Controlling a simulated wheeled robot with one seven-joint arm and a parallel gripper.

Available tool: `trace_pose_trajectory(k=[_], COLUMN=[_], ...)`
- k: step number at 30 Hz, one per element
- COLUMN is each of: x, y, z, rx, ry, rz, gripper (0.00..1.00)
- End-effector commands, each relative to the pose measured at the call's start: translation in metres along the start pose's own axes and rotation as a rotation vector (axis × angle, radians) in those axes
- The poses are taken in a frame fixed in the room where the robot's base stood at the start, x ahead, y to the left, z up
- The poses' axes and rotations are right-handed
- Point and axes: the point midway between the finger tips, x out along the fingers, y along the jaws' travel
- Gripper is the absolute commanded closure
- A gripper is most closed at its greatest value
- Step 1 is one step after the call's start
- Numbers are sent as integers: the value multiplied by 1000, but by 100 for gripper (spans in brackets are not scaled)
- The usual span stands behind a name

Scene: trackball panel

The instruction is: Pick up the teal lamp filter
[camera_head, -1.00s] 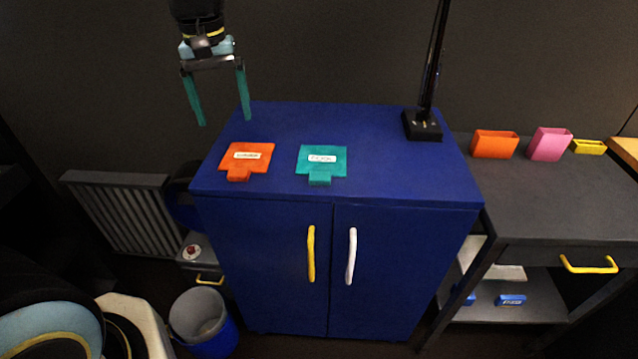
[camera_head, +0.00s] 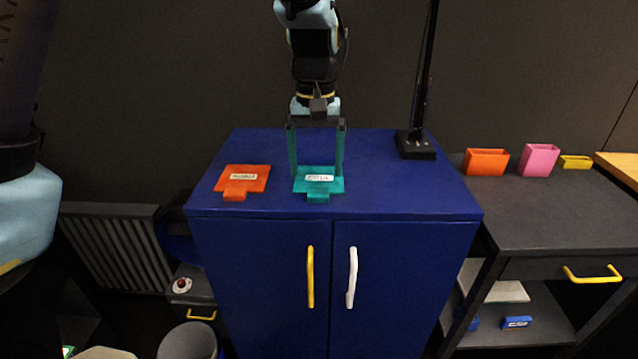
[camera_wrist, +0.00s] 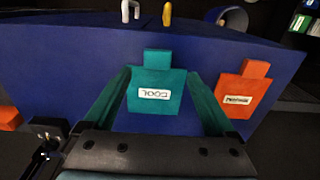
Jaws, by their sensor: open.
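The teal lamp filter (camera_head: 319,186) lies flat on top of the blue cabinet, with a white label and a tab toward the front edge. It also shows in the wrist view (camera_wrist: 156,84), where its label reads "COOL". My gripper (camera_head: 316,172) is open, with its teal fingers pointing down at the filter. In the wrist view the two fingers (camera_wrist: 160,78) stand on either side of the filter, with nothing clasped. I cannot tell whether the fingertips touch it or the cabinet top.
An orange filter (camera_head: 242,180) lies left of the teal one on the blue cabinet (camera_head: 400,192). A black lamp base (camera_head: 416,146) with a tall post stands at the back right. A dark side table (camera_head: 530,215) holds orange, pink and yellow containers.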

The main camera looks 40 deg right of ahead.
Motion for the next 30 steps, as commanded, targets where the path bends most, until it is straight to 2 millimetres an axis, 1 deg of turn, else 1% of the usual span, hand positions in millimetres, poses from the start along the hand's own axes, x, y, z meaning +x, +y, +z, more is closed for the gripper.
trace_pose_trajectory(k=[2,9,12,15,21,30], x=[5,39,49,52,53,52], y=[1,4,4,4,4,4], z=[1,6,6,6,6,6], rx=[0,-1,-1,0,0,-1], ry=[-2,-4,-2,-1,-1,-1], rz=[-2,-3,-1,0,1,1], gripper=[10,10,10,10,11,45])
